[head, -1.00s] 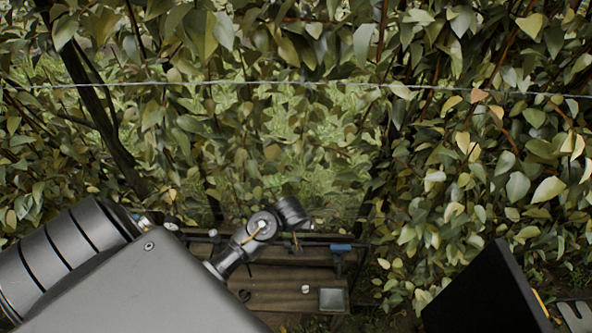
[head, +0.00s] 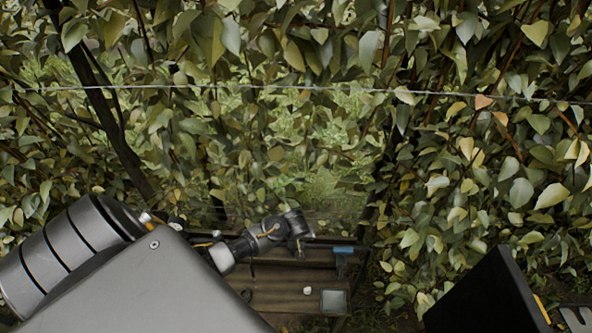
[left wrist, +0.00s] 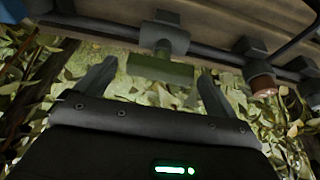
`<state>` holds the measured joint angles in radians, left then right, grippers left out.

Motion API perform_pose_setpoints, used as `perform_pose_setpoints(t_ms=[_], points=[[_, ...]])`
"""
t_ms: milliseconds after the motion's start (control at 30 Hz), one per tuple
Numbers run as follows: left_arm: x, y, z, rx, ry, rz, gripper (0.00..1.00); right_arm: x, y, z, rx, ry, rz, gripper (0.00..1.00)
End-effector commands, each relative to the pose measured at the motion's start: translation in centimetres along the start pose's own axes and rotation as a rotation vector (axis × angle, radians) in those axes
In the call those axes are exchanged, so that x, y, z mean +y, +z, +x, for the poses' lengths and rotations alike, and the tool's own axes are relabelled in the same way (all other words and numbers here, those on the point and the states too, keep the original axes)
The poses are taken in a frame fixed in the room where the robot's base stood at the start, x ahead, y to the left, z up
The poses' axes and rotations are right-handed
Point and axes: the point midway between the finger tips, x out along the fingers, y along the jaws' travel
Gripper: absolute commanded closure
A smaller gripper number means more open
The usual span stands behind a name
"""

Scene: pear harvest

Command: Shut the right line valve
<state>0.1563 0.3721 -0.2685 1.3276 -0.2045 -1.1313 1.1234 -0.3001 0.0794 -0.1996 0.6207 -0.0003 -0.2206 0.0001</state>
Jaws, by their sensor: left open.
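In the left wrist view a valve with a flat green handle (left wrist: 160,68) hangs from a dark pipe. My left gripper (left wrist: 155,88) is open, its two fingers apart on either side of the green handle and not closed on it. A second valve with a reddish-brown end (left wrist: 262,82) sits further right on the pipe. In the head view my left gripper (head: 298,246) is at the pipe, left of a blue valve handle (head: 342,250). I cannot tell from the labels which valve is the right line one.
A wooden bench top (head: 285,285) lies below the pipe, with a small white object (head: 308,291) and a square grey-green plate (head: 333,301) on it. Dense foliage surrounds it. A wire (head: 300,87) crosses above. A blue edge shows at the left wrist view's left border (left wrist: 9,76).

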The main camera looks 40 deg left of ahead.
Motion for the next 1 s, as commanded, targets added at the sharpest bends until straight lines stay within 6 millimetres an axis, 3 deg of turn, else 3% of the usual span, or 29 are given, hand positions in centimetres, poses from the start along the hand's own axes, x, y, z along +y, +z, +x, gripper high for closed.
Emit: perform_pose_setpoints(t_ms=[67,400,767,1000], points=[[0.01,-0.01,-0.01,0.000,0.000,0.000,0.05,-0.01,0.00,0.01,0.000,0.000,0.000,0.05],[0.03,0.01,-0.03,0.000,0.001,0.000,0.49,-0.02,0.00,0.00,0.000,0.000,0.000,0.05],[-0.01,0.03,-0.04,0.000,0.024,0.052,0.50,-0.02,0.01,0.00,0.000,0.000,0.000,0.05],[-0.10,0.00,-0.05,0.000,0.087,0.201,0.50,-0.01,0.02,0.01,0.000,0.000,-0.001,0.05]])
